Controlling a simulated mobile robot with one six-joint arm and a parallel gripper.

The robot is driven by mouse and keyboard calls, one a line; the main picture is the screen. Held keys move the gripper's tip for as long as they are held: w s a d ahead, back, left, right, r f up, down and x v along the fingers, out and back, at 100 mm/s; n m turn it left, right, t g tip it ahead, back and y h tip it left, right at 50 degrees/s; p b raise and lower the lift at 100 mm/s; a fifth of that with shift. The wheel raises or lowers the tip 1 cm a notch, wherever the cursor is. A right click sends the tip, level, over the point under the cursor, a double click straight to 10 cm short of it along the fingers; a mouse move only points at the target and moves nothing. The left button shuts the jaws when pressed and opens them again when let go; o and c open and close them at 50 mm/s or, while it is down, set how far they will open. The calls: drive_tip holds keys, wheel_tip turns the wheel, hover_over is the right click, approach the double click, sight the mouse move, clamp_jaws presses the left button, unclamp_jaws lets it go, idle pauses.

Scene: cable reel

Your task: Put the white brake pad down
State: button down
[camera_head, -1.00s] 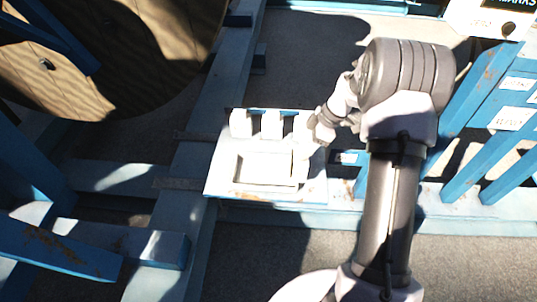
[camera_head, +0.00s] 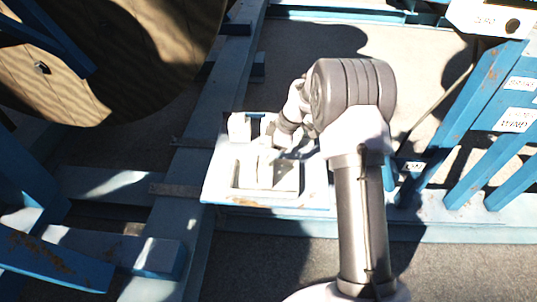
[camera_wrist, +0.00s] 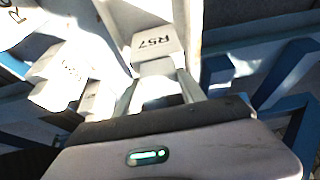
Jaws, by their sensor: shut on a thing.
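My gripper (camera_wrist: 158,92) is shut on a white brake pad (camera_wrist: 158,42) marked R57, which sits between its two fingers in the wrist view. In the head view the pad (camera_head: 266,166) is over the rectangular recess of the pale tray (camera_head: 222,178). The arm partly hides the gripper there, and I cannot tell whether the pad touches the recess floor. Other white pads (camera_head: 238,127) stand along the tray's back edge. They also show at the left of the wrist view (camera_wrist: 68,76).
The tray rests on a blue steel frame (camera_head: 185,215). A large wooden reel (camera_head: 95,60) stands at the upper left. Blue slanted bars with labels (camera_head: 490,110) rise at the right, below a white sign (camera_head: 490,18). Grey floor shows between the beams.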

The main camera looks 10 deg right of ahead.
drive_tip(key=c, duration=0.7)
unclamp_jaws()
drive_tip(key=p+v, duration=0.4)
drive_tip(key=v, duration=0.9)
drive_tip(key=s+a+r+m+t+h, duration=0.1)
drive_tip(key=s+a+r+m, duration=0.2)
drive_tip(key=s+r, duration=0.3)
drive_tip(key=s+a+r+m, duration=0.3)
drive_tip(key=s+r+m, duration=0.1)
drive_tip(key=r, duration=0.3)
drive_tip(key=s+a+r+m+t, duration=0.1)
drive_tip(key=s+m, duration=0.3)
drive_tip(key=s, duration=0.3)
drive_tip(key=s+a+r+m+t+h, duration=0.1)
drive_tip(key=s+m, duration=0.3)
drive_tip(key=s, duration=0.3)
drive_tip(key=s+a+r+m+t, duration=0.1)
drive_tip(key=s+m, duration=0.2)
drive_tip(key=s, duration=0.5)
drive_tip(key=shift+a+m, duration=0.3)
drive_tip(key=shift+m, duration=0.1)
